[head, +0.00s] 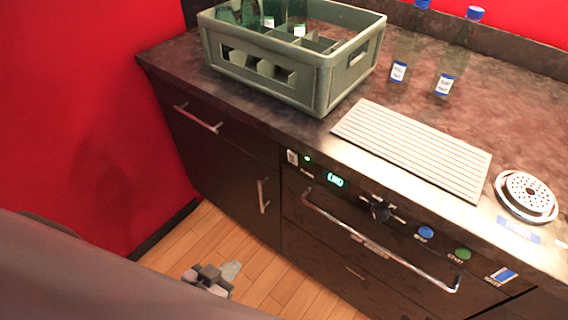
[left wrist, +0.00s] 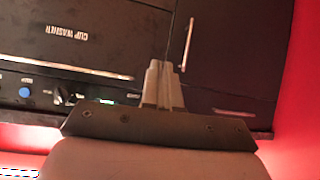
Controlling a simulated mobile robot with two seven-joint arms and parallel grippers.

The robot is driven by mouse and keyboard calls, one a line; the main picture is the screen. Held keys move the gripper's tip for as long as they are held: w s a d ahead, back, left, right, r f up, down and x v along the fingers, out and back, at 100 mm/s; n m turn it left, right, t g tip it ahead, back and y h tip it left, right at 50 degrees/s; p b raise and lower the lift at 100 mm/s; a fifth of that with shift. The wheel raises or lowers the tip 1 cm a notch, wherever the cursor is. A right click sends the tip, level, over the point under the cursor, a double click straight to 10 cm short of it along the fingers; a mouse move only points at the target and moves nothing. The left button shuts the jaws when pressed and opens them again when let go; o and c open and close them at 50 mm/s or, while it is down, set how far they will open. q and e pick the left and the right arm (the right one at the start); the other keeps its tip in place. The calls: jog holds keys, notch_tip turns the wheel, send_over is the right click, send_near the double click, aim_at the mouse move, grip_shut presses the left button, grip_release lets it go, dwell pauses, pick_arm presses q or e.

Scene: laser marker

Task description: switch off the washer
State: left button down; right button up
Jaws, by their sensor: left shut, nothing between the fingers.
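The washer is a dark front built under the counter, with a long bar handle (head: 375,245) and a control panel along its top edge. On the panel are a white switch (head: 292,157), a lit green light (head: 307,158), a lit green display (head: 336,180), a black knob (head: 380,210), a blue button (head: 425,232) and a green button (head: 460,254). My left gripper (head: 229,271) is shut and empty, low over the floor, apart from the washer. In the left wrist view the washer (left wrist: 75,38) appears upside down, beyond the shut fingers (left wrist: 162,70). My right gripper is not in view.
A green-grey crate (head: 290,75) with bottles stands on the counter above the panel's left end. Two clear bottles (head: 398,70), a ribbed drain mat (head: 415,145) and a round rinser (head: 526,195) are further right. A cabinet door handle (head: 263,195) sticks out left of the washer.

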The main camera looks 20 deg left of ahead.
aim_at(292, 156)
pick_arm(q)
jog(key=w+r+n+t+h+b, duration=0.2)
jog(key=w+r+n+t+b, duration=0.1)
jog(key=n, duration=0.5)
jog(key=w+r+n+t+h+b, duration=0.2)
jog(key=w+r+n+t+b, duration=0.2)
jog(key=w+n+b, duration=0.3)
jog(key=shift+w+r+n+t+h, duration=0.2)
jog(key=shift+w+n+t+h, duration=0.1)
jog(key=shift+w+n+t, duration=0.3)
jog(key=shift+w, duration=0.2)
jog(key=x, duration=1.3)
jog(key=shift+w+d, duration=0.1)
jog(key=shift+w, duration=0.3)
